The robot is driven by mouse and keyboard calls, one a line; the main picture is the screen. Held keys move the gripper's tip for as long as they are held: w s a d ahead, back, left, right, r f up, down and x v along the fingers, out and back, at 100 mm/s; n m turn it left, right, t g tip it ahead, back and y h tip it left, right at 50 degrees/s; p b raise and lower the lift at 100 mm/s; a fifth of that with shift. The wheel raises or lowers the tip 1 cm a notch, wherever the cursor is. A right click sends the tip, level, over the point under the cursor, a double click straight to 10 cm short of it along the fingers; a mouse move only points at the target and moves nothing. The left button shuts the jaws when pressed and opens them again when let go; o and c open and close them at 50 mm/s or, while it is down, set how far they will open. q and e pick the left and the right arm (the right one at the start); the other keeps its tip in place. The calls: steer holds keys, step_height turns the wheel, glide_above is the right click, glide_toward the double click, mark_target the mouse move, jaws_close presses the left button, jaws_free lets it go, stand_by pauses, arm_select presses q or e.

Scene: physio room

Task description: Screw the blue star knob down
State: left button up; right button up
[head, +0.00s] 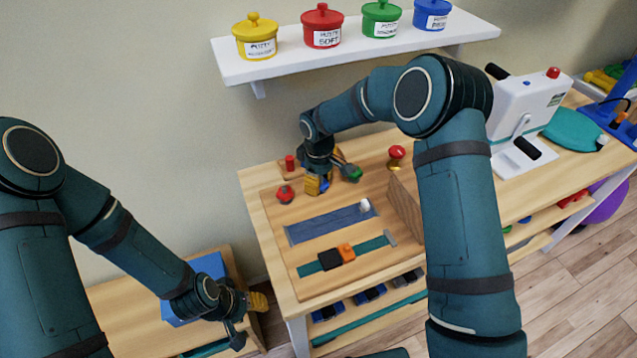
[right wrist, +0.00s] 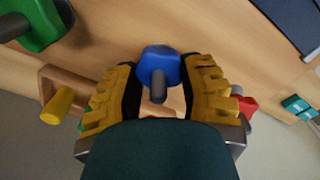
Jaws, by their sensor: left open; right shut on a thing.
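The blue star knob (right wrist: 158,66) sits between the yellow finger pads of my right gripper (right wrist: 160,90) in the right wrist view, with a grey stud end showing at its middle. In the head view my right gripper (head: 318,184) points down over the wooden board (head: 290,250), shut on the knob, which is mostly hidden; a bit of blue (head: 325,187) shows there. I cannot tell how high the knob sits on its stud.
A red knob (head: 285,194) and a green knob (head: 352,174) flank my right gripper closely. Straps lie in front. A shelf (head: 350,45) with putty pots hangs above.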

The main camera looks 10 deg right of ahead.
steer(key=m, duration=0.3)
steer(key=shift+m, duration=0.4)
steer(key=m, duration=0.3)
steer(key=shift+w+d, duration=0.1)
steer(key=shift+d, duration=0.05)
steer(key=m, duration=0.4)
steer(key=shift+d+m, duration=0.1)
steer(key=shift+m, duration=0.3)
steer(key=shift+d+r+m, duration=0.1)
steer(key=shift+m, duration=1.4)
steer(key=o, duration=1.2)
